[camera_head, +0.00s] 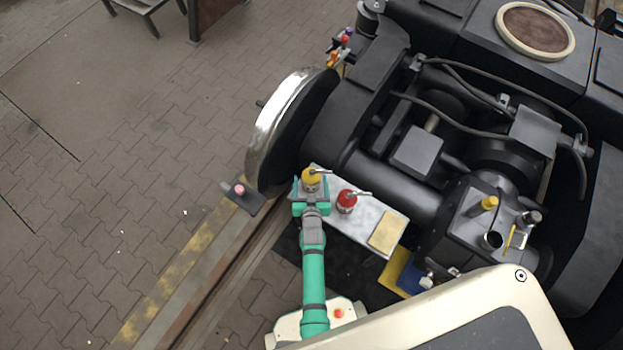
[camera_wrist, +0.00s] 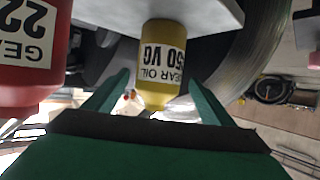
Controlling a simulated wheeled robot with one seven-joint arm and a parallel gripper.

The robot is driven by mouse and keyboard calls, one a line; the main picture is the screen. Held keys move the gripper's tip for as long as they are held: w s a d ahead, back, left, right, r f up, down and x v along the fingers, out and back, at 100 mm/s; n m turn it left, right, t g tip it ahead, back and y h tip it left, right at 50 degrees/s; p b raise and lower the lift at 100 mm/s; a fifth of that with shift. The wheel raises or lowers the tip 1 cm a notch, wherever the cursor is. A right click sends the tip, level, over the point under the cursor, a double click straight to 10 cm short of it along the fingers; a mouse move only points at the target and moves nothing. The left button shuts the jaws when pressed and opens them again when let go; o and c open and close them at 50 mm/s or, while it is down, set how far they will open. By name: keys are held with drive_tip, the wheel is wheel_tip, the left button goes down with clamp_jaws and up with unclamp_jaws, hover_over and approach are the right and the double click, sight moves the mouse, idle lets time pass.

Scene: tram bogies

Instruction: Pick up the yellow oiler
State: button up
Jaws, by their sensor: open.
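The yellow oiler (camera_head: 311,180) stands on a light marbled plate (camera_head: 366,233) beside the wheel, with its thin spout pointing right. In the wrist view the yellow oiler (camera_wrist: 160,65) shows a white label with gear oil lettering and appears upside down. My green gripper (camera_head: 311,196) is at the oiler in the head view. In the wrist view its two fingers (camera_wrist: 160,100) are apart, one on each side of the oiler's lower-pictured part. I cannot tell whether they touch it.
A red oiler (camera_head: 346,202) stands close by on the right, and it fills the left of the wrist view (camera_wrist: 30,55). A tan pad (camera_head: 387,232) lies at the plate's right end. The large wheel (camera_head: 290,130) and black bogie frame (camera_head: 400,180) stand close behind. Open paving lies left.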

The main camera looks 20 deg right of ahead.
drive_tip(key=shift+x, duration=3.35)
drive_tip(key=shift+s+d+f, duration=0.1)
drive_tip(key=shift+d, duration=0.1)
drive_tip(key=c, duration=1.5)
